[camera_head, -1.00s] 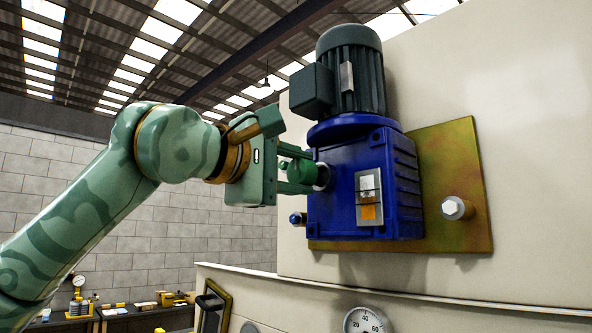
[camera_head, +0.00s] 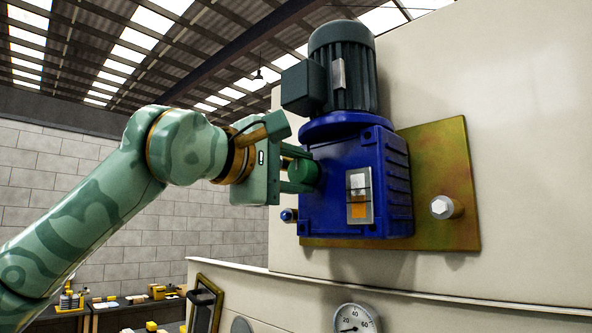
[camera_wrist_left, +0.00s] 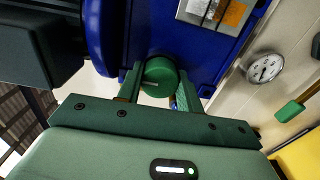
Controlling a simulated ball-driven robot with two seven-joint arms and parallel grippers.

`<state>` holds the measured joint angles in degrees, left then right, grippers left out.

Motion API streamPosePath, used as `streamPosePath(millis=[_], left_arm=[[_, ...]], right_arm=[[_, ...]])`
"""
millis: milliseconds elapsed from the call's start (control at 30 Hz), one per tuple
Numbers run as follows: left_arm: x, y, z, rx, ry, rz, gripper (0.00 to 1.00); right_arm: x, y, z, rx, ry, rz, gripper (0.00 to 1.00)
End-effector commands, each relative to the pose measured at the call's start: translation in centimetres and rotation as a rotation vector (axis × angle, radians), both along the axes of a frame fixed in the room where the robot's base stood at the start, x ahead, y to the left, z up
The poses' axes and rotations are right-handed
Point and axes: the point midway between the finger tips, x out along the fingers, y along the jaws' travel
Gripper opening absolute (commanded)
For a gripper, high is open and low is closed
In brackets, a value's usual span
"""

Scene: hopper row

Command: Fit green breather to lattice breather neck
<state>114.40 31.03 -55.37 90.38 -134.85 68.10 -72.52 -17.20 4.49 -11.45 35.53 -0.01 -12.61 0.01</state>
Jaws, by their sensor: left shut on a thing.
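The green breather (camera_head: 305,172) is a round cap held against the left side of the blue gearbox (camera_head: 340,190). My left gripper (camera_head: 299,173) is shut on it, and the wrist view shows the breather (camera_wrist_left: 160,77) between the two fingers (camera_wrist_left: 159,84). The breather is close to the gearbox wall and appears to touch it. The neck behind it is hidden by the breather and fingers, so I cannot tell how far it is seated. My right gripper is not in view.
A dark motor (camera_head: 343,68) with a terminal box stands on the gearbox. A brassy mounting plate (camera_head: 440,150) with a bolt (camera_head: 446,207) is behind it. A small blue-ended fitting (camera_head: 289,215) sticks out below my gripper. A gauge (camera_head: 356,320) is lower down.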

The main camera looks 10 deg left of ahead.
Motion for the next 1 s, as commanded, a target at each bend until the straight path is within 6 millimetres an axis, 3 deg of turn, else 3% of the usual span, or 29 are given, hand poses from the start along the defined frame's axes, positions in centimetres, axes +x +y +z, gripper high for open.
streamPosePath(millis=[33,100,133,533,1000], left_arm=[[0.0,0.0,0.0,0.001,0.001,0.000,0.39],[0.0,0.0,0.0,0.001,0.001,0.000,0.58],[0.0,0.0,0.0,0.001,0.001,0.000,0.62],[-1.0,0.7,-0.1,0.000,0.000,0.000,0.62],[-10.6,7.2,-0.2,-0.001,-0.001,0.002,0.62]], right_arm=[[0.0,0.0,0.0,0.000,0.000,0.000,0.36],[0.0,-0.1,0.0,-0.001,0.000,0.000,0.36],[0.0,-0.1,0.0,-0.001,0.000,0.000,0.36],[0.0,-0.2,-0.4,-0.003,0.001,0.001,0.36],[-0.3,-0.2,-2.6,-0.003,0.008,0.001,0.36]])
